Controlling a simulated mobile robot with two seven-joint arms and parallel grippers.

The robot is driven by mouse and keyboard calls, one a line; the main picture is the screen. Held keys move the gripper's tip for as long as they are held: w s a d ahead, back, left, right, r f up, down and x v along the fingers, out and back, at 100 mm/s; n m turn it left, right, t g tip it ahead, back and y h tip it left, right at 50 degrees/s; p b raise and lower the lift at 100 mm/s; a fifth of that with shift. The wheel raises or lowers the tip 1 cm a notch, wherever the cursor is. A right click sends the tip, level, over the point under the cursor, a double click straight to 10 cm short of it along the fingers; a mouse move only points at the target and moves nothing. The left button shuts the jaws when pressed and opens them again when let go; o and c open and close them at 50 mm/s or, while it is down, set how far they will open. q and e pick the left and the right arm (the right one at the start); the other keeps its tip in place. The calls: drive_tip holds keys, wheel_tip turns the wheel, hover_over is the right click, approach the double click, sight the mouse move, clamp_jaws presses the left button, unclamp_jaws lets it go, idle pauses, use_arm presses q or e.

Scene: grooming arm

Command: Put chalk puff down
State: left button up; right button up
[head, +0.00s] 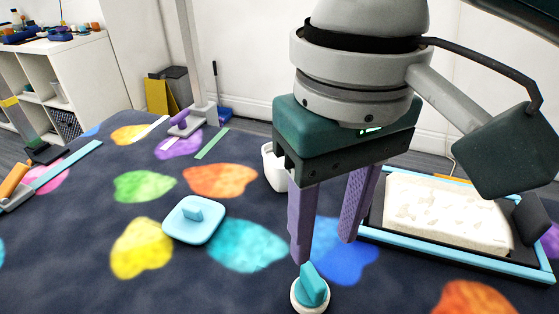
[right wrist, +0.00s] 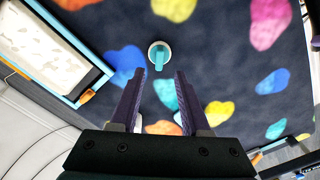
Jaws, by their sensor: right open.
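The chalk puff (head: 311,288), which I take to be the small round white pad with a teal upright handle, rests on the dark mat at the lower middle of the head view. It also shows in the right wrist view (right wrist: 159,54), just beyond the fingertips. My right gripper (head: 325,245) is open and empty, its purple fingers pointing down above and just behind the puff. In the right wrist view the fingers (right wrist: 156,78) are spread with nothing between them. My left gripper is not in view.
A blue-rimmed tray (head: 455,259) with a white slab (head: 445,213) lies at the right. A white cup (head: 274,168) stands behind my gripper. A light blue square item with a knob (head: 194,219) lies left. Colourful patches cover the mat (head: 80,285), with free room at front left.

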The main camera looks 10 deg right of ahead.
drive_tip(key=s+a+f+n+t+y, duration=0.1)
drive_tip(key=s+a+f+t+y, duration=0.1)
drive_tip(key=s+a+y, duration=0.25)
drive_tip(key=s+d+f+h, duration=0.1)
drive_tip(key=s+d, duration=0.1)
drive_tip(key=d, duration=0.2)
drive_tip(key=s+d+f+t+h, duration=0.1)
drive_tip(key=s+d+h, duration=0.1)
drive_tip(key=d, duration=0.3)
drive_tip(key=s+d+f+m+h, duration=0.1)
drive_tip(key=s+d, duration=0.2)
drive_tip(key=d, duration=0.1)
drive_tip(key=shift+s+d+f+t, duration=0.1)
drive_tip(key=shift+d+f+t, duration=0.2)
drive_tip(key=shift+d, duration=0.1)
